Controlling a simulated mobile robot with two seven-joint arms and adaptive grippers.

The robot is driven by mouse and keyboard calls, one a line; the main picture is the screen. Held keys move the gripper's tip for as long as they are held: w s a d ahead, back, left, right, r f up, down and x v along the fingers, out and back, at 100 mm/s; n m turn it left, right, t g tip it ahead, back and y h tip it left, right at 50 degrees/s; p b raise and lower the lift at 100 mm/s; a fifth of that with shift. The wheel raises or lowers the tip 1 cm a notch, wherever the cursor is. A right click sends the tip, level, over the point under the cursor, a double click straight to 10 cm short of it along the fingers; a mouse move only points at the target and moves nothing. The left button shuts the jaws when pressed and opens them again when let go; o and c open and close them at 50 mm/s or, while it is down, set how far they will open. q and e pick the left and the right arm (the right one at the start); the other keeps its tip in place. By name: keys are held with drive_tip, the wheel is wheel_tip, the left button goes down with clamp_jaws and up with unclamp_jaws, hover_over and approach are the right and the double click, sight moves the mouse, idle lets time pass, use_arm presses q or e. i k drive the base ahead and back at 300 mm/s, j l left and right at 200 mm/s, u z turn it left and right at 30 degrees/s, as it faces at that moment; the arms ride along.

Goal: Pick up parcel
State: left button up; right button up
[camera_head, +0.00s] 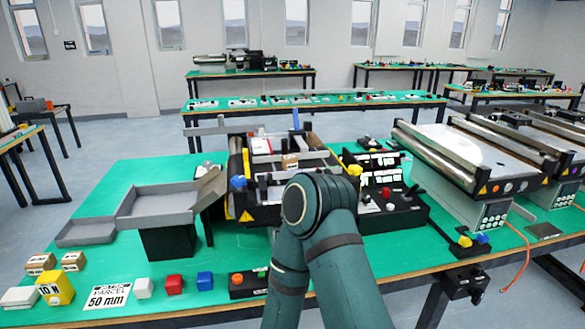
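Two small cardboard-brown boxes with white labels, which look like parcels, sit at the front left of the green table: one box (40,264) and another box (73,261) beside it. A similar brown block (290,162) lies on the mini conveyor (247,190) at the table's middle. A dark green arm of mine rises from the bottom centre and bends over the table's front, hiding part of the conveyor. Neither gripper can be made out; whatever is behind the bent arm is hidden.
A "PARCEL 50 mm" card (107,297), a yellow "10 N" block (55,288), white cube (144,288), red cube (174,284) and blue cube (205,281) line the front edge. A grey tray (160,203) stands left of the conveyor. A black control box (395,215) is right.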

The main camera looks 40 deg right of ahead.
sight(290, 162)
drive_tip(key=i+j, duration=0.4)
drive_tip(key=i+j+z, duration=0.4)
drive_tip(key=j+z, duration=0.2)
drive_tip(key=z, duration=1.45)
